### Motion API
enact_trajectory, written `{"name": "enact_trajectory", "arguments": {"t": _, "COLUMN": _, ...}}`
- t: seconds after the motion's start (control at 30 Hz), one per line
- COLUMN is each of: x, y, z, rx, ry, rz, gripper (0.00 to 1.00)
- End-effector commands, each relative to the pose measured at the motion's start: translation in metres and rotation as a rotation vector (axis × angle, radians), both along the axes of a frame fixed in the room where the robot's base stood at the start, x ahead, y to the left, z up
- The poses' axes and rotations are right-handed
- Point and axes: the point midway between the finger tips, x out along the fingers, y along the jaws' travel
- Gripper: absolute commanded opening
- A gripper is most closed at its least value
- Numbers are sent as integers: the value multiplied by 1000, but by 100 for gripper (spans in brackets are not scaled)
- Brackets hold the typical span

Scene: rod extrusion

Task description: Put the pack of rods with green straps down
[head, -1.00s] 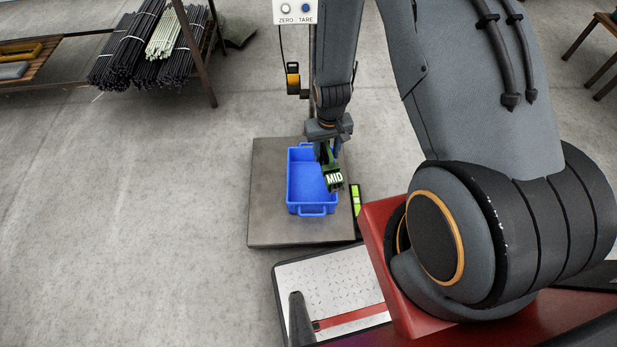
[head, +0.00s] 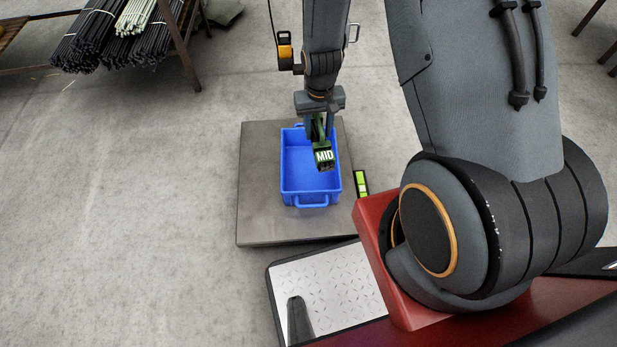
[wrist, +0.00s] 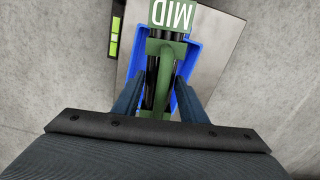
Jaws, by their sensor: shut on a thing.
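The pack of rods with green straps (head: 324,157) shows a green block marked "MID" at its end. My gripper (head: 319,127) is shut on it and holds it over the blue crate (head: 311,197). In the wrist view, the pack's green handle (wrist: 165,75) is between my two fingers, with dark rods under it. The crate rim (wrist: 190,104) shows behind the pack. Most of the rods' length is hidden by the green parts and my gripper. I cannot tell how high the pack is above the crate floor.
The crate stands on a grey platform (head: 262,190), bare to the left and in front. A bright green level (head: 361,184) lies to its right. A rack with bundled dark and pale rods (head: 110,35) stands at the back left. The left floor is clear.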

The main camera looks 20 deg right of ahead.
Motion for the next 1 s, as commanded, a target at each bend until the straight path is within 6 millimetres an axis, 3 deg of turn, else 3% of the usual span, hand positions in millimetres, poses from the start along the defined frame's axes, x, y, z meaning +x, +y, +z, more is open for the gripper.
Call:
{"name": "enact_trajectory", "arguments": {"t": 0.03, "x": 7, "y": 0, "z": -14, "rx": 0, "ry": -1, "rz": -4, "gripper": 2}}
{"name": "enact_trajectory", "arguments": {"t": 1.0, "x": 75, "y": 0, "z": -143, "rx": -1, "ry": -1, "rz": -89, "gripper": 2}}
